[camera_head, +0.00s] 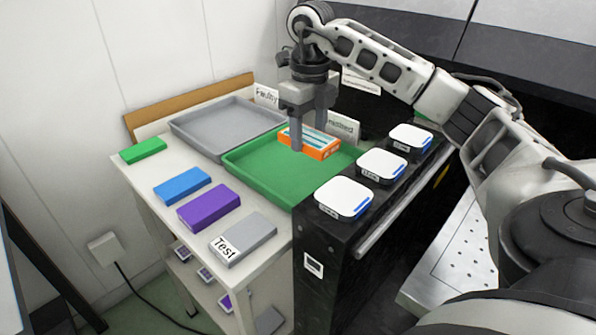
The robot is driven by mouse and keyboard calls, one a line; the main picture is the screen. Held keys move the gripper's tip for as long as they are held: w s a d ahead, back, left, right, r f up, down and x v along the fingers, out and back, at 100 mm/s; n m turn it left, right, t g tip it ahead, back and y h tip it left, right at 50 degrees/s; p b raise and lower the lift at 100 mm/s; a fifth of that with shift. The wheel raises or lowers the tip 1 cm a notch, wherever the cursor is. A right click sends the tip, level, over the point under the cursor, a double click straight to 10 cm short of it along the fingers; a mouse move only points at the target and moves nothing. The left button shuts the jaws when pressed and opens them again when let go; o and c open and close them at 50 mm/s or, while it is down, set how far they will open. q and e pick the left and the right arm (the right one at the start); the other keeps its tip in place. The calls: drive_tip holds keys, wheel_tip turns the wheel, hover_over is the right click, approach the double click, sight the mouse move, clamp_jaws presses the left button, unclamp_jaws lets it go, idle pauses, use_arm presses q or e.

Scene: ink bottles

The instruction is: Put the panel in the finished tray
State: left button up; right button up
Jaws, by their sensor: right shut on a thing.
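The panel (318,151) is an orange block with a white and teal striped top. It is between the fingers of my right gripper (308,139), which is shut on it. The panel is over the far right part of the green tray (262,180); I cannot tell if it touches the tray floor. A white sign (342,127) behind the green tray is partly hidden by the gripper and seems to read "Finished". My left gripper is not in view.
A grey tray (215,128) lies left of the green one, by a "Faulty" sign (266,96). Green (143,150), blue (182,185), purple (208,208) and grey "Test" (243,240) blocks line the table front. Several white-topped devices (344,197) stand on the black unit at right.

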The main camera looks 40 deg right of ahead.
hover_over(308, 185)
wheel_tip(308, 185, down, 6)
drive_tip(key=shift+d+r+b, duration=0.1)
drive_tip(key=shift+r+b, duration=0.15)
drive_tip(key=shift+b, duration=0.05)
drive_tip(key=shift+f, duration=2.2)
drive_tip(key=shift+f, duration=0.15)
drive_tip(key=o, duration=1)
drive_tip(key=shift+o, duration=0.2)
wheel_tip(308, 185, up, 12)
drive_tip(key=shift+r+p, duration=0.2)
drive_tip(key=shift+p, duration=0.25)
